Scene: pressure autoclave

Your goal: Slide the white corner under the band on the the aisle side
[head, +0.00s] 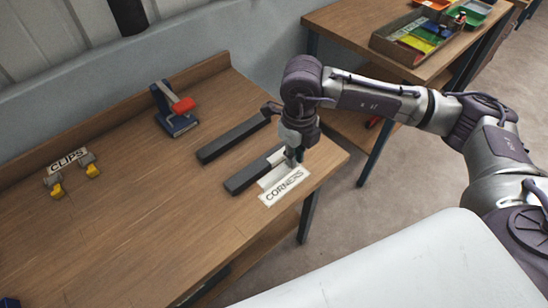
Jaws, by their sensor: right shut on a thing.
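My right gripper (291,158) points down at the right end of the wooden bench, just above the label reading CORNERS (284,187). It is shut on a pale piece, which appears to be the white corner (270,180); the fingers hide part of it. The pale piece is close beside the nearer of two dark bars (245,178), and I cannot tell whether it touches the bench. No band can be made out clearly. My left gripper is not in view.
The farther dark bar (232,138) lies behind. A blue stapler-like device with a red part (181,105) stands at the back. Yellow clips (57,190) lie by the CLIPS label (67,160). A second table holds a coloured tray (400,47). The bench's middle is clear.

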